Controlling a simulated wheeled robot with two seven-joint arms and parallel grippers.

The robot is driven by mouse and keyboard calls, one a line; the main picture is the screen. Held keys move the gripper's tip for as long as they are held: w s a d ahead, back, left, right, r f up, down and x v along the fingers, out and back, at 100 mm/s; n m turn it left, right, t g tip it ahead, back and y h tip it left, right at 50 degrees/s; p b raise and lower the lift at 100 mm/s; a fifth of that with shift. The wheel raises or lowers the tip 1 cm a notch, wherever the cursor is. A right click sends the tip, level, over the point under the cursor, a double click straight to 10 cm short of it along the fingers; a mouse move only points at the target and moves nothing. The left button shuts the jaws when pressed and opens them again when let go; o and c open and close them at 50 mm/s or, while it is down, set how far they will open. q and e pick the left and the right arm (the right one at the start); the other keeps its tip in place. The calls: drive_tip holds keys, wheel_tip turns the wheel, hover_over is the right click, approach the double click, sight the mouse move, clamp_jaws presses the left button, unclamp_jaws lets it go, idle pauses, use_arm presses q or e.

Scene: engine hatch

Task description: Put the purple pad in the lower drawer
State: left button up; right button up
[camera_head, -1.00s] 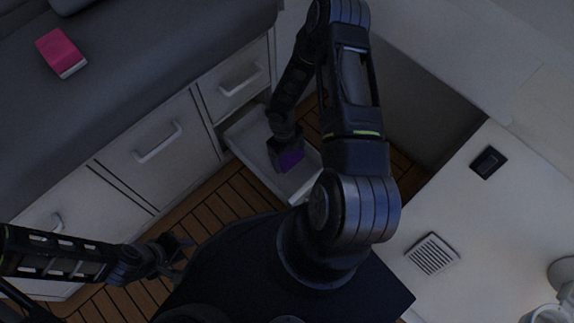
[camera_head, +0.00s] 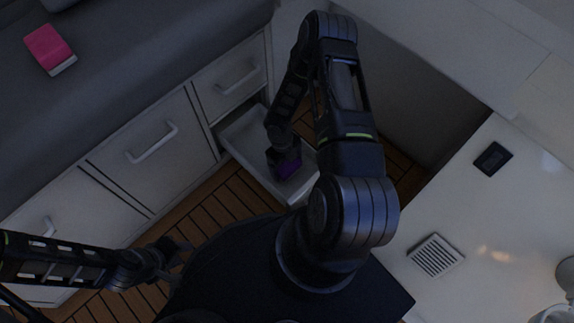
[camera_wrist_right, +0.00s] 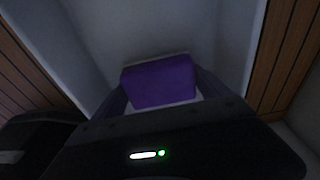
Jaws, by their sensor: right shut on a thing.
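The purple pad (camera_head: 287,168) is held in my right gripper (camera_head: 284,160), over the open lower drawer (camera_head: 246,130) in the head view. In the right wrist view the purple pad (camera_wrist_right: 158,82) sits between the two fingers of my right gripper (camera_wrist_right: 160,95), with the pale drawer interior (camera_wrist_right: 140,28) around it. I cannot tell whether the pad touches the drawer's bottom. My left gripper (camera_head: 176,254) is empty at the lower left, over the wooden floor, and its fingers look apart.
Closed drawers (camera_head: 228,80) and cabinet fronts (camera_head: 150,145) line the left. A white counter (camera_head: 480,220) with a vent (camera_head: 435,256) and a dark switch (camera_head: 492,159) is at the right.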

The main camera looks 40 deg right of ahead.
drive_tip(key=shift+f, duration=0.15)
drive_tip(key=o, duration=1.3)
drive_tip(key=shift+c, duration=0.2)
drive_tip(key=shift+r, duration=0.4)
drive_tip(key=r+p, duration=0.1)
drive_tip(key=r, duration=0.2)
drive_tip(key=w+r+p, duration=0.1)
drive_tip(key=r, duration=0.3)
drive_tip(key=r+p, duration=0.2)
drive_tip(key=r, duration=0.1)
drive_tip(key=shift+w+r, duration=0.15)
drive_tip(key=shift+w, duration=0.15)
drive_tip(key=shift+w+a+r, duration=0.1)
drive_tip(key=shift+r, duration=0.45)
